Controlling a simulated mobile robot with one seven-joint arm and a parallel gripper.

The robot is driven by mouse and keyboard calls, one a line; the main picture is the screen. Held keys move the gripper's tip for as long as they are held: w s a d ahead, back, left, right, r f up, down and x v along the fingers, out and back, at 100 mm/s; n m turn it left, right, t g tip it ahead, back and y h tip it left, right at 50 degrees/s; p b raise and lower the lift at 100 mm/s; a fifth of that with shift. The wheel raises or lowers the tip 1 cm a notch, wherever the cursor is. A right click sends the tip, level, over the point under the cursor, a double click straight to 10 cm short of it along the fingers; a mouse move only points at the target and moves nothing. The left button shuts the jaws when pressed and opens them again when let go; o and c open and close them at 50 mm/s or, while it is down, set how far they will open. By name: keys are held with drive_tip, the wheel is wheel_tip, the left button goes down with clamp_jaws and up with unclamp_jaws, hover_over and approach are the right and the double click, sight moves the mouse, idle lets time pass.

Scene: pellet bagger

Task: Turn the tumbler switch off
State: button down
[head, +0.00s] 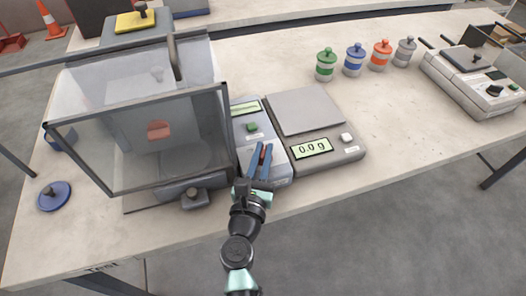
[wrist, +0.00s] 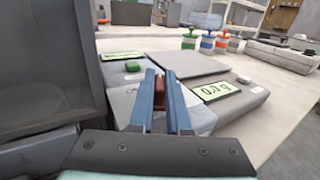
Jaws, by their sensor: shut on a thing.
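A small red-brown switch lever (wrist: 158,92) shows between my fingers in the wrist view; I take it for the tumbler switch. It also shows as a red sliver in the head view (head: 263,154). It is on the front of the grey-blue control unit (head: 279,175), between the clear-walled box and the scale. My gripper (head: 260,158) has blue fingers, one on each side of the lever, and is shut on it. The fingers hide much of the lever and its base, so I cannot tell its on or off position. A green button (head: 252,127) and a lit display (head: 246,107) are behind it.
The clear-walled box (head: 90,152) stands close on the left, with a dark knob (head: 193,193) at its front. A scale (head: 312,148) reading 0.0 g is just right. Several lidded jars (head: 326,65) stand behind. A sealer-like device (head: 478,85) is far right. The table's right front is clear.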

drive_tip(key=shift+d+n+y, duration=0.1)
drive_tip(key=shift+n+y, duration=0.2)
drive_tip(key=shift+y, duration=0.1)
drive_tip(key=shift+d+n+y, duration=0.15)
drive_tip(key=shift+n+y, duration=0.95)
drive_tip(key=shift+y, duration=0.7)
drive_tip(key=n+y, duration=0.2)
drive_tip(key=y, duration=0.1)
drive_tip(key=n+g+y, duration=0.1)
drive_tip(key=y, duration=0.1)
drive_tip(key=shift+d+n+y, duration=0.15)
drive_tip(key=shift+n+y, duration=0.25)
drive_tip(key=n+g+y, duration=0.1)
drive_tip(key=n+y, duration=0.1)
drive_tip(key=y, duration=0.1)
drive_tip(key=shift+w+g, duration=0.1)
drive_tip(key=shift+g, duration=0.2)
drive_tip(key=shift+n+g+y+b, duration=0.85)
drive_tip(key=shift+n+g+y, duration=0.7)
drive_tip(key=shift+y, duration=0.25)
drive_tip(key=c, duration=0.9)
unclamp_jaws()
